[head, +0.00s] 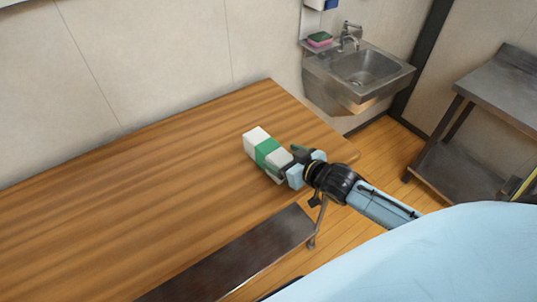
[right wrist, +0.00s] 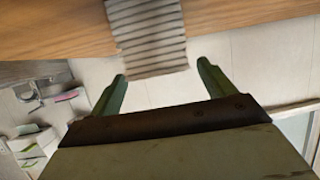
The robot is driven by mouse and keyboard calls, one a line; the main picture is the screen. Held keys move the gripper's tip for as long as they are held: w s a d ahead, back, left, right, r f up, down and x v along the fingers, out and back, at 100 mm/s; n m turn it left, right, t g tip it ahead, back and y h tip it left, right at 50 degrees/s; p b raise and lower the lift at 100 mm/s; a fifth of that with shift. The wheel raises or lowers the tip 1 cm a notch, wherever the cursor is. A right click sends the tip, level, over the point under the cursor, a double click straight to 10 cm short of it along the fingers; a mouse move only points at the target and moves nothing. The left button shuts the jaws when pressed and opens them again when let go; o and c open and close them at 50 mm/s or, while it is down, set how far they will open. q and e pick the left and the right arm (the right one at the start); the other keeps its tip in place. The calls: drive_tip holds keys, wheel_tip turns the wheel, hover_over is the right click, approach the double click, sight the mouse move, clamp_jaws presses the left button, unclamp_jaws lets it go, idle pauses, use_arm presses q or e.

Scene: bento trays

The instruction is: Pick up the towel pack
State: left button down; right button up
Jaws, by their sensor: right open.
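The towel pack (head: 266,151) is a white block with a green band around its middle. It lies on the wooden table near the table's right end. In the right wrist view its ridged, layered grey side (right wrist: 148,35) shows ahead of the gripper. My right gripper (head: 289,160) is at the pack's near right end. Its two green fingers are open (right wrist: 162,70), with the pack's end at the gap between their tips. My left gripper is not in view.
The wooden table (head: 120,200) is otherwise clear. A dark metal shelf (head: 235,255) runs along its front. A steel sink (head: 365,68) hangs on the back wall, with a pink and green sponge (head: 320,39) beside it. A steel side table (head: 500,85) stands at right.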

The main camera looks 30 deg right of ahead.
sight(268, 154)
drive_tip(key=x, duration=0.4)
drive_tip(key=shift+f, duration=0.25)
drive_tip(key=c, duration=1.1)
